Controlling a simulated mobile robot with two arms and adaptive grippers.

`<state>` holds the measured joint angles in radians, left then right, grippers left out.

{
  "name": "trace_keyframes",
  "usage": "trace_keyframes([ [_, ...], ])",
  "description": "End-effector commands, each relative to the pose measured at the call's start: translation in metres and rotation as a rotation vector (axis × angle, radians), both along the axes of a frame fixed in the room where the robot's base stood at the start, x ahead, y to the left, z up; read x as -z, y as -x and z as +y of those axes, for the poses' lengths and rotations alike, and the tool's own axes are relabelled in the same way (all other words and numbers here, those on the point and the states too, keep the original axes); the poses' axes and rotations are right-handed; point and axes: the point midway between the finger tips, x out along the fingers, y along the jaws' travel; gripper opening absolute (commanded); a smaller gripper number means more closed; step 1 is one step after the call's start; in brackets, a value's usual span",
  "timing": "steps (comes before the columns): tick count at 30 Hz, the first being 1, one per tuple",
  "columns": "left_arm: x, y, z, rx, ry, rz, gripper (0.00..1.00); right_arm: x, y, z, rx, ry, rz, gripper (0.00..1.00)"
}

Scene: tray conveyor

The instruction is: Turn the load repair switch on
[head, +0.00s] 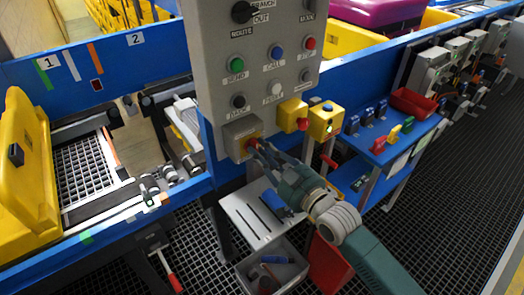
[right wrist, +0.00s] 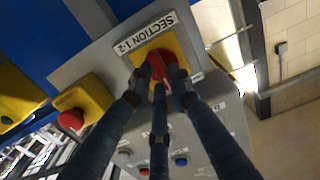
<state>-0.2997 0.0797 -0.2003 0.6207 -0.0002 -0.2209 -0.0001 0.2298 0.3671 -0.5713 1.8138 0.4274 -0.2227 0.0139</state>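A grey switch box (head: 234,144) is fixed low on the blue beam below the control panel. In the right wrist view it carries the label SECTION 1-2 (right wrist: 146,33) and a red rotary handle (right wrist: 160,67) on a yellow plate. My right gripper (head: 256,147) reaches it from the lower right. In the right wrist view the fingers of my right gripper (right wrist: 160,88) close in around the red handle and cover part of it. I cannot read a load repair label in either view. My left gripper is out of view.
The grey control panel (head: 222,63) with knobs and coloured buttons stands above the box. A white slotted shelf (head: 243,218) and a grey bin (head: 283,280) are below.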

Motion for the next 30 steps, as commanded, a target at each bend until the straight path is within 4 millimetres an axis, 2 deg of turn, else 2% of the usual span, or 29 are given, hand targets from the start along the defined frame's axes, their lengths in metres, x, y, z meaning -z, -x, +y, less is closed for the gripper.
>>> trace_keyframes([
  [14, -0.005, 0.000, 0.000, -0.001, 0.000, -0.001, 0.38, 0.000, 0.000, 0.000, 0.000, -0.059, 0.044, 0.00],
  [30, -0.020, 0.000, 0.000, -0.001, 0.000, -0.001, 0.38, 0.003, -0.001, -0.002, 0.001, -0.427, 0.313, 0.00],
])
